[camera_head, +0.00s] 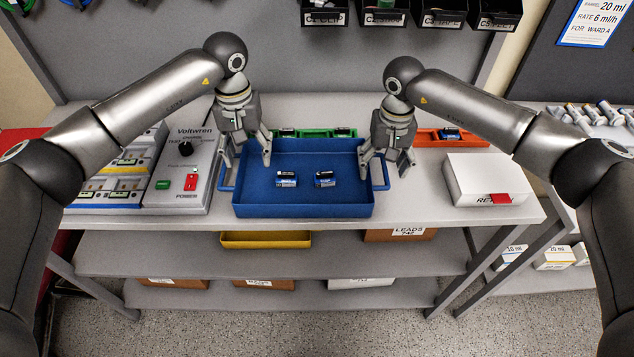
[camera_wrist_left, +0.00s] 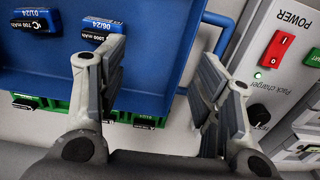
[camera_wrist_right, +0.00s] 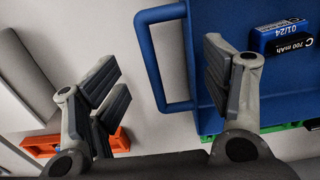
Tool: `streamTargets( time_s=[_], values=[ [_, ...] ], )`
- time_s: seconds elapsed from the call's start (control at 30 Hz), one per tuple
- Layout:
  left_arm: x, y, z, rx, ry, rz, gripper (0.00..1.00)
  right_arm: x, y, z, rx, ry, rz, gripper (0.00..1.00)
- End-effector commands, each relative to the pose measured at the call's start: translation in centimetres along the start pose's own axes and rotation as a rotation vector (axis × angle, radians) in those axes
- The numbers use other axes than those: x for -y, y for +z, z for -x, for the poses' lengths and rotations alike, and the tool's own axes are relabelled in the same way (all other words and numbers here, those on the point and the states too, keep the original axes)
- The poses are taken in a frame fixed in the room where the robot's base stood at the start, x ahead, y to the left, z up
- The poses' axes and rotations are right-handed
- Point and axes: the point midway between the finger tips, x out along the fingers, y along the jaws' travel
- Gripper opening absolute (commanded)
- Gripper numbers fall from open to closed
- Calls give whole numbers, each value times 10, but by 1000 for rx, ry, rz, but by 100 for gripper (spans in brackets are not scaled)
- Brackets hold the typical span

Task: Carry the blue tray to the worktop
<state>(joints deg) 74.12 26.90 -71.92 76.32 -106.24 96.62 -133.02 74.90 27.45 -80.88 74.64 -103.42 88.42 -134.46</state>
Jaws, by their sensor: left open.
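The blue tray (camera_head: 303,210) stands on the grey bench top (camera_head: 420,205), with a loop handle at each end. Two blue-and-black batteries (camera_head: 286,180) (camera_head: 324,180) lie in it. My left gripper (camera_head: 246,163) is open at the tray's left end. My right gripper (camera_head: 385,168) is at the right end. In the right wrist view, its fingers (camera_wrist_right: 160,75) stand apart on either side of the right handle (camera_wrist_right: 153,62), with gaps showing.
A grey power unit (camera_head: 183,165) stands close left of the tray. A white box (camera_head: 490,180) with a red label stands to the right. A green bin (camera_head: 312,132) and an orange bin (camera_head: 450,138) are behind. A yellow tray (camera_head: 265,240) is on the shelf below.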

Motion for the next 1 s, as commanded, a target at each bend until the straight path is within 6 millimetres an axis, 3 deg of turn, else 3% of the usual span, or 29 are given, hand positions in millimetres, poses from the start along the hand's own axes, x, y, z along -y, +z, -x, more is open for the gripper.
streamTargets(
  time_s=[0.2, 0.43, 0.6, 1.0],
  values=[
    [-1, 0, 0, 0, 1, -1, 60, 2, -1, 50, -5, -4, 4, 72],
    [-1, 0, 0, 0, 2, -2, 60, 3, -1, 87, -3, -7, 4, 72],
    [-1, 0, 0, 0, 2, -2, 60, 3, 0, 98, -2, -9, 5, 72],
    [-1, 0, 0, 0, 2, -2, 60, 4, 0, 98, -2, -9, 5, 72]
  ],
)
